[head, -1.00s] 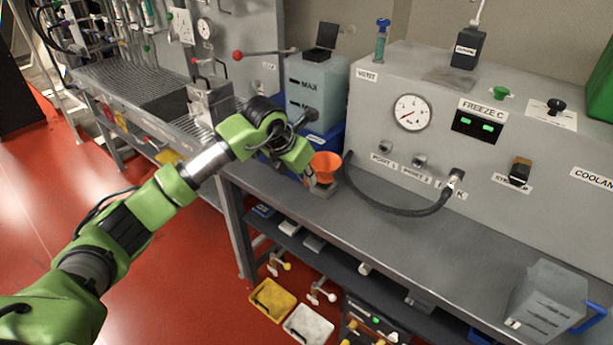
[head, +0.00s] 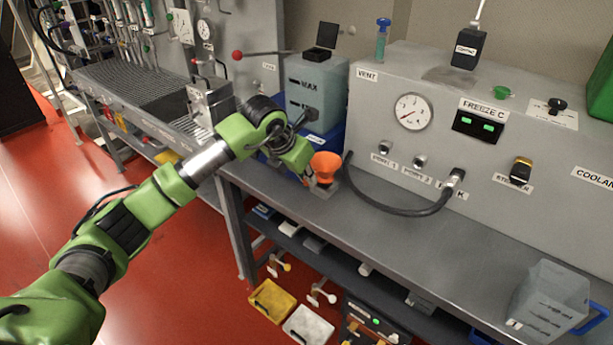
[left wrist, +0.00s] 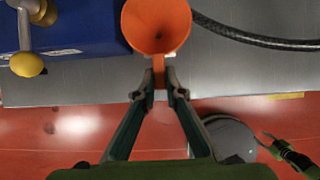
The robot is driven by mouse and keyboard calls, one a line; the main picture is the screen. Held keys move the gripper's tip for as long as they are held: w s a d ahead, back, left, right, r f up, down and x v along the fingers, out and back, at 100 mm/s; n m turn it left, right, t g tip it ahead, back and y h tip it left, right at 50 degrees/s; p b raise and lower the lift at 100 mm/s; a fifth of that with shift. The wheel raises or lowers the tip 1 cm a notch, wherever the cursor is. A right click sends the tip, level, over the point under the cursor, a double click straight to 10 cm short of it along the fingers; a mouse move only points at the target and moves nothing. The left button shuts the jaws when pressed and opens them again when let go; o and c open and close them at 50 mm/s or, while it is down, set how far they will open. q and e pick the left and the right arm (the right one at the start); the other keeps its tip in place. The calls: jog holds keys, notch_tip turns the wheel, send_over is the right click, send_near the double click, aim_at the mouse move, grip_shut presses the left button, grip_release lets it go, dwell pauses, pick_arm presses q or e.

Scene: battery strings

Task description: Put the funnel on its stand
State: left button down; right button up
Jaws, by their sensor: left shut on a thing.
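The orange funnel (head: 325,165) is upright at the back of the grey bench, just left of the black hose. My left gripper (head: 306,176) is at its left side. In the left wrist view the funnel's open mouth (left wrist: 157,24) faces the camera, and the left fingertips (left wrist: 159,88) are shut on its orange tab. A small grey stand (head: 323,187) is directly under the funnel. I cannot tell whether the funnel rests on it or hangs just above. My right gripper (left wrist: 268,143) seems to show small at the lower right of the left wrist view, its jaws unclear.
A translucent tank (head: 317,95) on a blue base is behind the funnel. The black hose (head: 395,210) curves along the large grey unit (head: 400,75) on the right. A clear container (head: 550,300) stands at the right end. The bench between is free.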

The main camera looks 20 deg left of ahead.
pick_arm(q)
jog(key=shift+f, duration=0.15)
jog(key=shift+f+b, duration=0.35)
jog(key=shift+b, duration=0.05)
jog(key=shift+f+b, duration=0.45)
jog(key=shift+f, duration=0.15)
jog(key=c, duration=2)
grip_release()
